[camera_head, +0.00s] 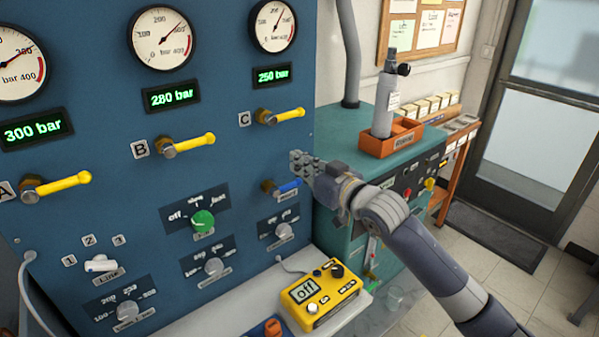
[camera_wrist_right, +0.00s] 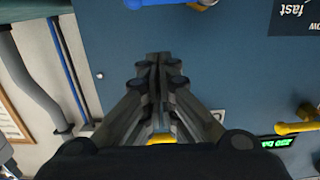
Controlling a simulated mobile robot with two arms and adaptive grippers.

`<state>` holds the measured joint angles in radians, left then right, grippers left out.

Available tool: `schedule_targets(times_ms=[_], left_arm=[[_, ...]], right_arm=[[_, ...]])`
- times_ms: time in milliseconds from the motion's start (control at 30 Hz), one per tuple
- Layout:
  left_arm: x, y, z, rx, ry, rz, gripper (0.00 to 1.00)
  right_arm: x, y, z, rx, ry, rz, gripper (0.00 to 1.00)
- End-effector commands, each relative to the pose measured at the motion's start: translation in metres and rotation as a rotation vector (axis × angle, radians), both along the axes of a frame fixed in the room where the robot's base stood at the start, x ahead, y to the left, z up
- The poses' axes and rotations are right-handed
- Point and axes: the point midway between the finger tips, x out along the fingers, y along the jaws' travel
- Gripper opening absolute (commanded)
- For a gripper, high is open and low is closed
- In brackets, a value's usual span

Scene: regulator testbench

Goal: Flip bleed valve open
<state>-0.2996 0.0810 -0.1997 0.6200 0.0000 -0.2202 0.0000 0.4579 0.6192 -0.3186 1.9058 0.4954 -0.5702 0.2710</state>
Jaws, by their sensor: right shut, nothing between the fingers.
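The blue-handled valve (camera_head: 288,187), which I take to be the bleed valve, sits low at the panel's right side. Its handle points right, roughly level, with the tip partly hidden by my right gripper. My right gripper (camera_head: 302,160) is shut and empty, just above and right of the blue handle and below the yellow C valve handle (camera_head: 287,116). In the right wrist view, the shut fingers (camera_wrist_right: 158,60) point toward the blue handle (camera_wrist_right: 148,3) at the top edge; a gap shows between them and it. My left gripper is not in view.
The blue panel (camera_head: 235,90) also carries yellow handles B (camera_head: 195,143) and A (camera_head: 62,184), gauges and several knobs. A yellow meter box (camera_head: 322,298) stands on the ledge below. A teal bench with an orange holder (camera_head: 390,140) is to the right.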

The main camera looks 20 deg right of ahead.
Motion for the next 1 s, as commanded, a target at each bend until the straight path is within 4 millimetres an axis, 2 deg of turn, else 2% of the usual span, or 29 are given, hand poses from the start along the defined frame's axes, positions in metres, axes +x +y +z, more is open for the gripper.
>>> schedule_targets(times_ms=[33,100,300,1000], left_arm=[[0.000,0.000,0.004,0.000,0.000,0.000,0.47],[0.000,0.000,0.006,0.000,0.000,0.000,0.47],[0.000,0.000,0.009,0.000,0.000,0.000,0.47],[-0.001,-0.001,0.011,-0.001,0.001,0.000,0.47]], right_arm=[[0.000,0.000,-0.013,0.001,0.011,-0.001,0.00],[0.001,0.001,-0.023,0.002,0.010,-0.001,0.00],[0.004,0.002,-0.037,0.000,0.005,-0.001,0.00],[0.005,0.001,-0.042,0.051,0.024,0.000,0.00]])
